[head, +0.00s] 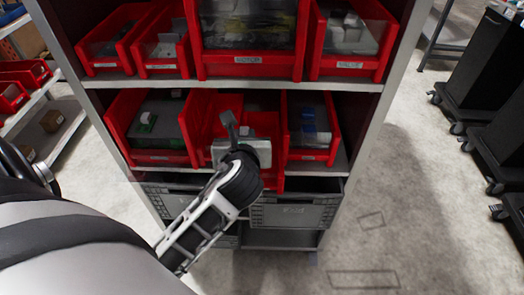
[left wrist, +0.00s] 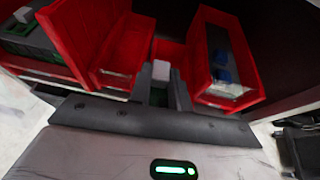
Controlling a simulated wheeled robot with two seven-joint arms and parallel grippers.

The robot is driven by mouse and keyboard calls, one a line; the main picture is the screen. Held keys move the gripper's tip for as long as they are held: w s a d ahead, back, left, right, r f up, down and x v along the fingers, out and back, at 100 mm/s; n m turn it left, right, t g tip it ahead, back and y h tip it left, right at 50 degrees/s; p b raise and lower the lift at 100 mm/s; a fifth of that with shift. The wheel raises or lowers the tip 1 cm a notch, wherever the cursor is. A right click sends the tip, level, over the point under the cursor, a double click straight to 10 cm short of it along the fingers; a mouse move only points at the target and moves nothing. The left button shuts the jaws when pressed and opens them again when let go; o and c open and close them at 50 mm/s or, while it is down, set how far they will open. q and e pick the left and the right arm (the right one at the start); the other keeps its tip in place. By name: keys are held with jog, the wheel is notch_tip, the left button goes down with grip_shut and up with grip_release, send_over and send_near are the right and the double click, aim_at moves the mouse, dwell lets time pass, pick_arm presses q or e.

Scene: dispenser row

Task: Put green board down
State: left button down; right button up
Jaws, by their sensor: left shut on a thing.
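My left gripper (head: 236,125) reaches into the middle red bin (head: 262,122) of the lower shelf. In the left wrist view the gripper (left wrist: 162,88) is shut on the green board, of which a pale block (left wrist: 161,70) shows between the fingers, with a dark greenish part below. The fingers and wrist hide most of the board, and I cannot tell whether it touches the bin floor. In the left red bin (head: 165,158) lie dark boards with green and white parts (head: 147,119). My right gripper is not in view.
The right red bin (head: 318,155) holds dark boards with blue parts (head: 309,126). Red bins with clear fronts stand on the shelf above (head: 235,84). Grey crates (head: 295,212) sit below. The bin walls stand close on both sides of my gripper. Open floor lies to the right.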

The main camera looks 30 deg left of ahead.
pick_arm(q)
jog(key=w+f, duration=0.2)
jog(key=f, duration=0.1)
jog(key=w+f+b, duration=0.1)
jog(key=w+f, duration=0.1)
jog(key=f, duration=0.1)
jog(key=w+d+f+b, duration=0.1)
jog(key=w+f, duration=0.1)
jog(key=f, duration=0.1)
jog(key=shift+f, duration=0.25)
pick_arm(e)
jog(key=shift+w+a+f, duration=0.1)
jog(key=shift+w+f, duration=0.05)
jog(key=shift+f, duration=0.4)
pick_arm(q)
jog(key=shift+f, duration=0.55)
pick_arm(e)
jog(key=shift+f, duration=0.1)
